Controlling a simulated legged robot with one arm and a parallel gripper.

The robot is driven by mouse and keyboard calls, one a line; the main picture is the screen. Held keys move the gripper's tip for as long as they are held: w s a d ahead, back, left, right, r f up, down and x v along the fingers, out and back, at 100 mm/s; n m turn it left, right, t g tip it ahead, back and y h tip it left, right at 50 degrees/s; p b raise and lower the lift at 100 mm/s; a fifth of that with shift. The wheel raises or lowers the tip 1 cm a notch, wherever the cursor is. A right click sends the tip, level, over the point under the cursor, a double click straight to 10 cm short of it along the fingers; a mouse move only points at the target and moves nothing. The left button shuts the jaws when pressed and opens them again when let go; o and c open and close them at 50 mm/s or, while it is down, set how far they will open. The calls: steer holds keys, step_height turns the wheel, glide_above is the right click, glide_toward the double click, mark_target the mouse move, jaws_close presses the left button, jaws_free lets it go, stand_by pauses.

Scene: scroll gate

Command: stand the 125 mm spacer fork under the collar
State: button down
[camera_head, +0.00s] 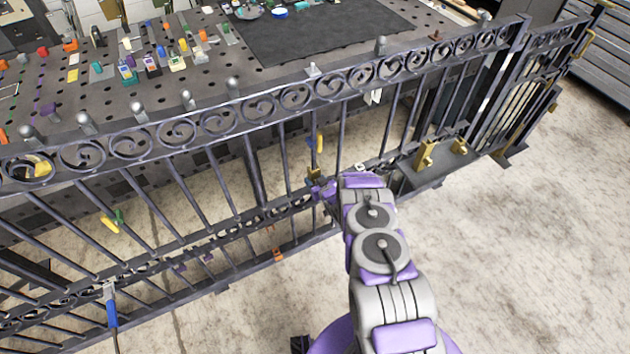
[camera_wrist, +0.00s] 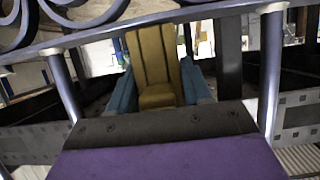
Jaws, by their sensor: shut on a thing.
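My gripper (camera_head: 320,186) reaches the gate, beside its bars near the lower scroll band. In the wrist view its two teal fingers (camera_wrist: 158,92) are shut on a brass-coloured, grooved upright piece (camera_wrist: 155,52), which looks like a spacer fork. A small part of this brass piece (camera_head: 314,173) shows just beyond my gripper in the head view. No length mark can be read on it. Its lower end is hidden by my gripper. I cannot make out the collar for certain in either view.
The dark scroll gate (camera_head: 225,180) crosses the view. Two brass-coloured pieces (camera_head: 425,155) (camera_head: 460,147) stand on a dark shelf (camera_head: 440,172) at the right. A blue-handled tool (camera_head: 111,310) hangs at lower left. A cluttered perforated bench (camera_head: 130,75) is behind. The floor at right is clear.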

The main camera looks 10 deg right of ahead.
steer(key=shift+w+a+r, duration=0.25)
steer(key=shift+r, duration=0.05)
steer(key=c, duration=0.9)
jaws_free()
steer(key=o, duration=0.5)
steer(key=shift+f, duration=0.15)
steer(key=shift+c, duration=0.2)
steer(key=shift+o, duration=0.2)
steer(key=shift+s+f, duration=0.1)
steer(key=shift+s+f, duration=0.1)
steer(key=p+v, duration=0.4)
steer(key=v, duration=1.3)
steer(key=shift+p, duration=0.35)
steer(key=shift+d, duration=0.1)
